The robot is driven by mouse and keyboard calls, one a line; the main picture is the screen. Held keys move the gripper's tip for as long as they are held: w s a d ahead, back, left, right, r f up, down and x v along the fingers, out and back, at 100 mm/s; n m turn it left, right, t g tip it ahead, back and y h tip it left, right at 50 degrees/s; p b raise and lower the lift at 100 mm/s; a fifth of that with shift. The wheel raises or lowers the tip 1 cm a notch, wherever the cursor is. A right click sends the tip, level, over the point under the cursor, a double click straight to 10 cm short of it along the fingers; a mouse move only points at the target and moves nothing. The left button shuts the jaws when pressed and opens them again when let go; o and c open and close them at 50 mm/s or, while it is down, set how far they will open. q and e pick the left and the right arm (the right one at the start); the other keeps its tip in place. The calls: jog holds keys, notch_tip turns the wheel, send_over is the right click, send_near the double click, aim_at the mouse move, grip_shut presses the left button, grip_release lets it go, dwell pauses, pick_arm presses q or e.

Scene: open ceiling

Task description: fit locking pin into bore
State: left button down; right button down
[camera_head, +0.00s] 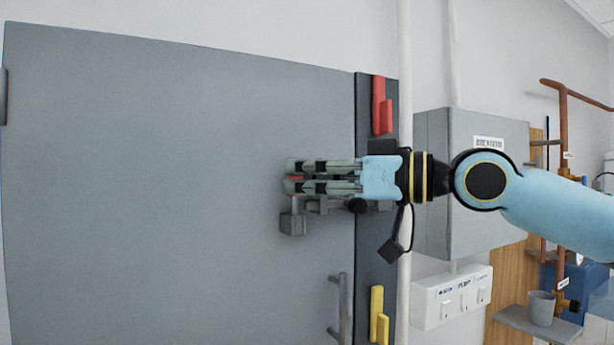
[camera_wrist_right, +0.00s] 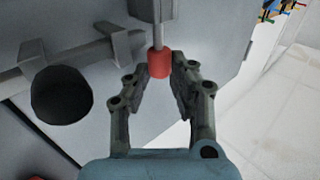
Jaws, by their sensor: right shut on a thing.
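My right gripper (camera_head: 290,178) reaches in from the right, in front of the grey door panel. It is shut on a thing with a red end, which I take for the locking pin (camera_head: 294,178). In the right wrist view, the red collar of this pin (camera_wrist_right: 159,63) lies at the fingertips (camera_wrist_right: 163,85), with a grey shaft and block beyond it. A grey block on a bracket (camera_head: 292,223) shows just below the fingers. I cannot make out the bore or whether the pin is in it. My left gripper is not in view.
A black round knob (camera_wrist_right: 62,94) sits beside a grey bar with brackets (camera_wrist_right: 75,55). A red handle (camera_head: 379,105) and a yellow one (camera_head: 378,315) are on the dark strip. A grey door handle (camera_head: 343,308) is below. A grey cabinet (camera_head: 480,215) stands right.

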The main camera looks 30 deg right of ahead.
jog(key=shift+f, duration=0.2)
jog(key=c, duration=1.1)
grip_release()
notch_tip(320, 180, up, 10)
jog(key=shift+r, duration=0.1)
jog(key=shift+s, duration=0.1)
